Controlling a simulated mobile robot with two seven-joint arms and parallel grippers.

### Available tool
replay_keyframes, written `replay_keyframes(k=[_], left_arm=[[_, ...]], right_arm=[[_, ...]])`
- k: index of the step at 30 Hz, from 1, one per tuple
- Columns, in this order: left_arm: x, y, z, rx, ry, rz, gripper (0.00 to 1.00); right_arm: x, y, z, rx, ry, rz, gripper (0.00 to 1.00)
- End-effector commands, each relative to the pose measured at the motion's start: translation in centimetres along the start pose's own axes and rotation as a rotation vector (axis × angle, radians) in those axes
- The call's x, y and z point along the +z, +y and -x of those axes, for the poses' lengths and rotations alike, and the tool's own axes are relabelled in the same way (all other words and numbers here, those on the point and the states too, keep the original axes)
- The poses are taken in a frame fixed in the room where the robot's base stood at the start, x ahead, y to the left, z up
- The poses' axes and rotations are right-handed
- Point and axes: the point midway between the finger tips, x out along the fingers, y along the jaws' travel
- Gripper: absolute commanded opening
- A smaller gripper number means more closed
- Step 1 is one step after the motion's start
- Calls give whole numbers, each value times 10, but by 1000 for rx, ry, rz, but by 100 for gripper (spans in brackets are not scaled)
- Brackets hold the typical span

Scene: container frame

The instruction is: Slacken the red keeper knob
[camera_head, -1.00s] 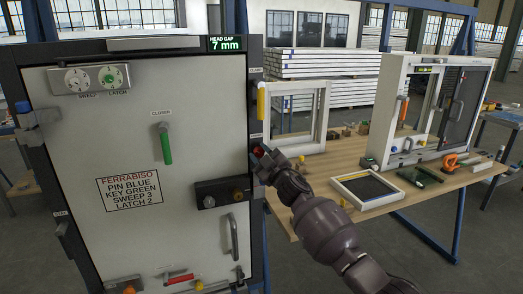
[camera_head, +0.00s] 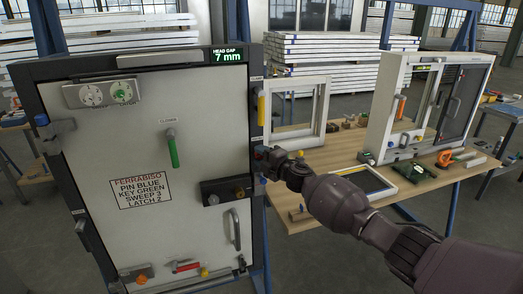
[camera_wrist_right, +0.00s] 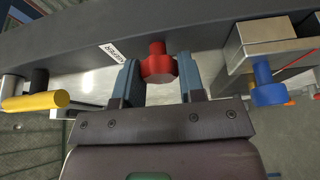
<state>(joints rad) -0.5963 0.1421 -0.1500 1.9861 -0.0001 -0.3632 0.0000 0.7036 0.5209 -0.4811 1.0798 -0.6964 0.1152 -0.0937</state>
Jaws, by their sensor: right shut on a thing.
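The red keeper knob (camera_wrist_right: 158,67) sticks out from the dark frame edge beside a small white label. My right gripper (camera_wrist_right: 158,84) has one finger on each side of the knob and is shut on it. In the head view my right gripper (camera_head: 268,164) is at the right edge of the door frame, around mid-height, and mostly hides the knob. My left gripper is not in view.
A yellow handle (camera_wrist_right: 36,102) and a blue knob (camera_wrist_right: 268,88) flank the gripper in the wrist view. The door panel (camera_head: 150,235) fills the left. A wooden bench (camera_head: 440,178) with window frames stands right, beneath my arm.

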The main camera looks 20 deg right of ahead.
Motion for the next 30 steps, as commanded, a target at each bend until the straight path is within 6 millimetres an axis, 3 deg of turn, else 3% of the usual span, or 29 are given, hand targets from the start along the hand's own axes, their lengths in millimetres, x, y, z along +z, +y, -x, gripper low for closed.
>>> replay_keyframes(k=[9,23,24,29,30], left_arm=[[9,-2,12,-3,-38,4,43],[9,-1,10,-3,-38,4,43],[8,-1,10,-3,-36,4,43],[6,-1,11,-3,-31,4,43],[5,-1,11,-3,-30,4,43]], right_arm=[[0,0,0,-41,0,93,13],[0,-1,0,-45,-1,105,13],[0,-1,0,-45,-1,105,38],[0,-1,0,-44,0,105,62],[0,-1,0,-44,0,105,62]])
